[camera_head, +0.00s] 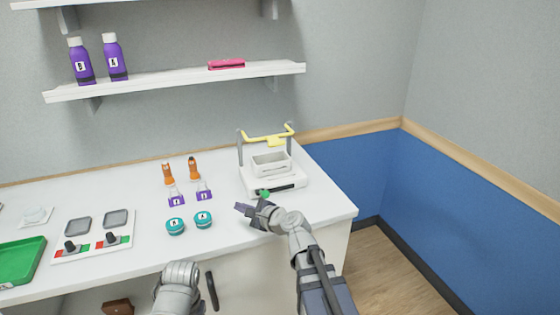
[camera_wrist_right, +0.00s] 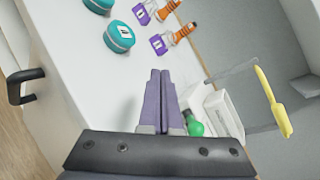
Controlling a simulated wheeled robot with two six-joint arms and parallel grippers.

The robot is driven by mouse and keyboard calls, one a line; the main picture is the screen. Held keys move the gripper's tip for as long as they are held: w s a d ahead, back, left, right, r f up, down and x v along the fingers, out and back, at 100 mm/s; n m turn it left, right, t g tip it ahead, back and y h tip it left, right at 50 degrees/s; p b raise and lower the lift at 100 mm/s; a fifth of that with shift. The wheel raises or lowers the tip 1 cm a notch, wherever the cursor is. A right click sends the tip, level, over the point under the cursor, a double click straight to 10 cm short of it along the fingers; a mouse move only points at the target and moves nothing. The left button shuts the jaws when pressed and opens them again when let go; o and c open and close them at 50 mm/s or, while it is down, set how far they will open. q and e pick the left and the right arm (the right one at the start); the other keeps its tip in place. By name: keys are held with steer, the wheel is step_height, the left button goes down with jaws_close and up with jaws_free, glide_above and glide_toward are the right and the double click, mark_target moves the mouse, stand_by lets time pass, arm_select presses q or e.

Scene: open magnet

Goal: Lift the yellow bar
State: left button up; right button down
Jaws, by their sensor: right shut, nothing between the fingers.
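The yellow bar (camera_head: 268,139) spans the tops of two grey uprights on a white device (camera_head: 274,184) at the table's right end. The bar is raised above the device's open white box (camera_head: 271,163). In the right wrist view the yellow bar (camera_wrist_right: 272,104) is at the right, apart from the fingers. My right gripper (camera_head: 240,208) is shut and empty, in front and to the left of the device. Its closed purple-grey fingers (camera_wrist_right: 160,78) show in the right wrist view. Part of my left arm shows at the bottom, but its gripper does not.
A green knob (camera_head: 265,194) is on the device's front. Two teal round containers (camera_head: 176,226) (camera_head: 203,220), purple-based flasks (camera_head: 204,190) and orange items (camera_head: 168,174) stand left of it. A control panel (camera_head: 93,248) and green tray (camera_head: 22,262) lie further left. A shelf (camera_head: 180,79) hangs above.

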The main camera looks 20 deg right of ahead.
steer(key=w+d+r+m+t+h, duration=0.1)
steer(key=d+r+m+t+h, duration=0.1)
steer(key=d+m, duration=0.5)
steer(key=w+d+r+m+t+h+b, duration=0.1)
steer(key=d+r+m+t+h, duration=0.1)
steer(key=d+m+h, duration=0.2)
steer(key=d+m, duration=0.3)
steer(key=d, duration=0.3)
steer(key=shift+w+d+t+h, duration=0.2)
steer(key=shift+d+t+h, duration=0.1)
steer(key=shift+t, duration=0.1)
steer(key=shift+w, duration=0.1)
steer(key=w+r+p, duration=0.3)
steer(key=w, duration=0.8)
steer(key=shift+r, duration=0.35)
steer(key=shift+a+r, duration=0.1)
